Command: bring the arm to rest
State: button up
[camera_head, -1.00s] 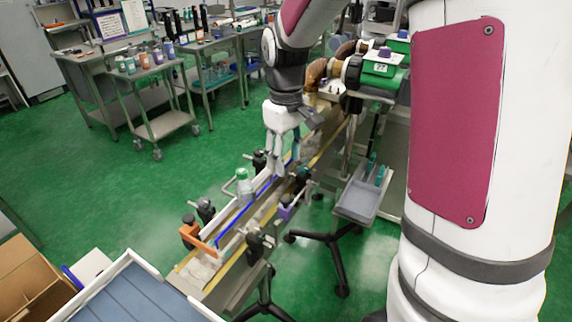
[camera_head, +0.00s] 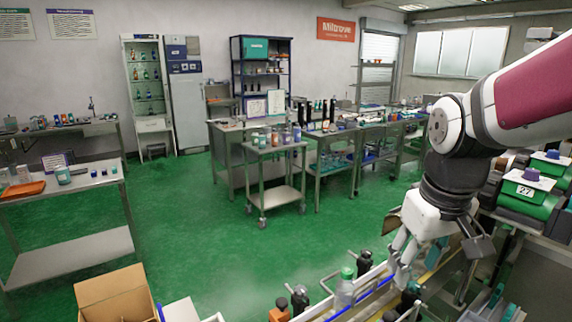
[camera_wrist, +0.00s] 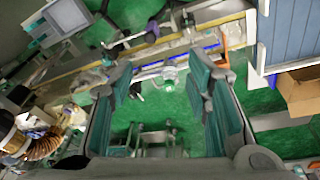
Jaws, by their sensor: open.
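My gripper (camera_head: 400,262) hangs fingers down over the conveyor (camera_head: 372,302) at the lower right of the head view. In the wrist view my gripper (camera_wrist: 163,78) has its two fingers wide apart with nothing held between them. A clear bottle with a green cap (camera_head: 345,291) stands on the conveyor to the left of the fingers, apart from them. In the wrist view the bottle (camera_wrist: 169,74) shows beyond the fingertips, in the gap between the fingers.
Guide rails and clamps (camera_head: 299,299) line the conveyor. Green machine units (camera_head: 531,190) stand to the right, close to my arm. An open cardboard box (camera_head: 115,296) is at the lower left. A steel cart (camera_head: 275,170) with jars stands behind. Green floor is clear between.

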jog(key=s+a+r+m+t, duration=0.2)
jog(key=s+r+t, duration=0.1)
jog(key=s, duration=0.9)
jog(key=shift+r, duration=0.4)
jog(key=shift+a, duration=0.1)
dwell(1.1)
